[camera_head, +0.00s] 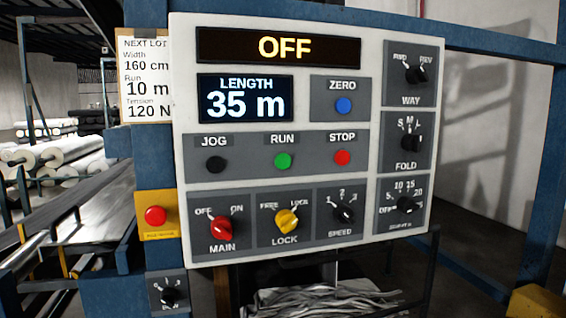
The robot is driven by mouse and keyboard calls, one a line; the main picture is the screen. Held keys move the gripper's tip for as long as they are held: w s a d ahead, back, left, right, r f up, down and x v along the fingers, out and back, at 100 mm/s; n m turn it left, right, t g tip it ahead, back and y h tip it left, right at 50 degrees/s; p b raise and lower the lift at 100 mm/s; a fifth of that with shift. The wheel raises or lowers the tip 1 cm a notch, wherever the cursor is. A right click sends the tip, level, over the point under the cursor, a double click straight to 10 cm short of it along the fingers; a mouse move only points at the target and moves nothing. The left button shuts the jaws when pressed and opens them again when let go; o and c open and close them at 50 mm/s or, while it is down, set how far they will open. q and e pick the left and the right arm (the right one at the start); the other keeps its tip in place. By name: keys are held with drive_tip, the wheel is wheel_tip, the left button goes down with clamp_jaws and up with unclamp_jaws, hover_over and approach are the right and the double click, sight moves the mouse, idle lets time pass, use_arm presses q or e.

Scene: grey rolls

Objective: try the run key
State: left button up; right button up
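A white control panel (405,60) fills the middle of the view. Its green RUN button (283,160) sits between the black JOG button (216,164) and the red STOP button (342,157). The top display (280,46) reads OFF. The length display (245,98) reads 35 m, beside the blue ZERO button (344,105). The red MAIN knob (222,228) seems turned towards OFF. The yellow LOCK knob (287,221) seems turned towards LOCK. Neither of my grippers is in view.
A note (146,80) left of the panel reads 160 cm, 10 m, 120 N. A red button on a yellow box (155,215) and a small black knob (169,295) sit lower left. Right are WAY (415,73), FOLD (411,142) and another knob (405,205).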

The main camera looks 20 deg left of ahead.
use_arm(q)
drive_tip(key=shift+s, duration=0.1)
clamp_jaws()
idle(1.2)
